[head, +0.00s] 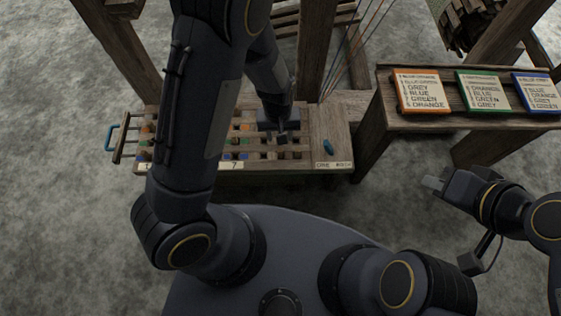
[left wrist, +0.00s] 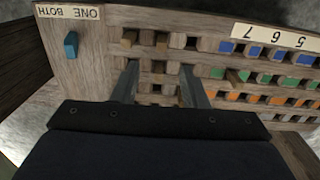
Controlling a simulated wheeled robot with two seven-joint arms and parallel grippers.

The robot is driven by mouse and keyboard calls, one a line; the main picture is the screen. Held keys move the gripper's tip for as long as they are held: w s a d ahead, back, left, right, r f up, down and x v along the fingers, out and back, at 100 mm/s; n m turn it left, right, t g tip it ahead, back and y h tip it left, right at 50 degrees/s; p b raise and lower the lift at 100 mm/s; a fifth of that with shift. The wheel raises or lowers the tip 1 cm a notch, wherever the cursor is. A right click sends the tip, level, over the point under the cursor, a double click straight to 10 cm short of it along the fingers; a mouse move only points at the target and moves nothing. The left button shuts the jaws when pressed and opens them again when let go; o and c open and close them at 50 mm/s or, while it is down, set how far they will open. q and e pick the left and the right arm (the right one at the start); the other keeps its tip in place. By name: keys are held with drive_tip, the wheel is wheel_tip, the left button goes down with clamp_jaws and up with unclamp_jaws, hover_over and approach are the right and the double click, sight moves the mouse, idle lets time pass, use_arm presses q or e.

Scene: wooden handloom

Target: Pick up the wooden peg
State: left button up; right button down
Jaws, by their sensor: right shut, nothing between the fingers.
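A wooden board with rows of square holes and pegs (head: 312,166) lies under my left gripper (head: 281,136). I cannot tell which one the task means. My left gripper (left wrist: 158,84) is open, its fingers apart on either side of a column of holes, with nothing visibly held. My right gripper (head: 434,184) is shut and empty, away from the board at the right.
Blue (left wrist: 227,47), green and orange pegs fill other holes. A wooden bench (head: 440,122) at the right carries three colour-list cards (head: 421,91). Loom posts (head: 312,50) rise behind. Grey floor is clear between bench and board.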

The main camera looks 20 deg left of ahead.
sight(280, 149)
use_arm(q)
wheel_tip(280, 149, down, 5)
drive_tip(key=shift+f+b, duration=0.1)
drive_tip(key=shift+b, duration=0.65)
wheel_tip(280, 149, down, 5)
drive_tip(key=b, duration=0.3)
drive_tip(key=shift+f, duration=0.1)
clamp_jaws()
